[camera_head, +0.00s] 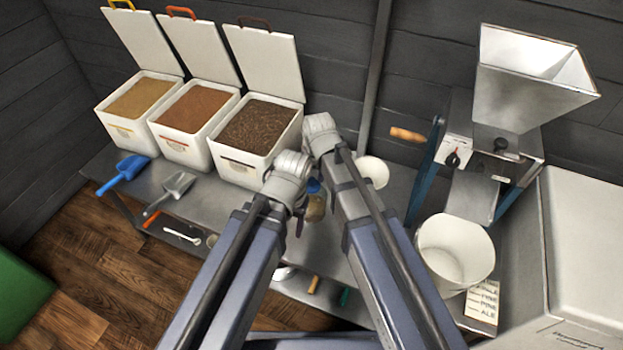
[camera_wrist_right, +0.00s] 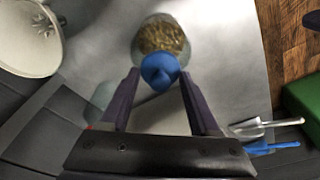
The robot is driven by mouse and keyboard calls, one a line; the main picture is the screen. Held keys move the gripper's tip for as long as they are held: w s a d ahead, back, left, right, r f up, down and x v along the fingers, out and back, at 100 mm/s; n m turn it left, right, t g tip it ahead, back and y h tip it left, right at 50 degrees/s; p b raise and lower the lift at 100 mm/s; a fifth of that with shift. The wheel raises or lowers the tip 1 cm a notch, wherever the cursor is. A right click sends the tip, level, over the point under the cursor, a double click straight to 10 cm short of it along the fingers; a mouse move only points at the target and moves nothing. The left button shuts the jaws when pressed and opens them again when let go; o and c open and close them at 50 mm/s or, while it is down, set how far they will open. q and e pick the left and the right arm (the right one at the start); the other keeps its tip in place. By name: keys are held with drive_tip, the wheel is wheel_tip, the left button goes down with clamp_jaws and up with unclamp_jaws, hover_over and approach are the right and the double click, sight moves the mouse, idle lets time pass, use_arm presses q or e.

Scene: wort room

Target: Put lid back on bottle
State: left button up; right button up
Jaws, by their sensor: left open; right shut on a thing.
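The bottle (camera_head: 315,208) is a small clear one holding pale brown grain, standing on the grey bench between my two arms. It also shows in the right wrist view (camera_wrist_right: 163,36). The blue lid (camera_wrist_right: 160,72) is between the fingertips of my right gripper (camera_wrist_right: 158,82), which is shut on it. The lid also shows in the head view (camera_head: 313,186), at the bottle's top end. I cannot tell whether it touches the bottle's mouth. My left gripper (camera_head: 299,218) is open beside the bottle; its fingers are mostly hidden behind its own wrist.
Three white bins with open lids (camera_head: 262,128) stand at the back left. A blue scoop (camera_head: 122,173) and a metal scoop (camera_head: 170,191) lie before them. A white bucket (camera_head: 455,250) and a grain mill (camera_head: 497,150) are on the right. A white bowl (camera_head: 373,171) sits behind my right arm.

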idle(0.4)
drive_tip(key=o, duration=1.4)
drive_tip(key=shift+o, duration=0.2)
drive_tip(key=shift+r, duration=0.1)
drive_tip(key=shift+r+p, duration=3.45)
drive_tip(key=shift+p, duration=0.1)
clamp_jaws()
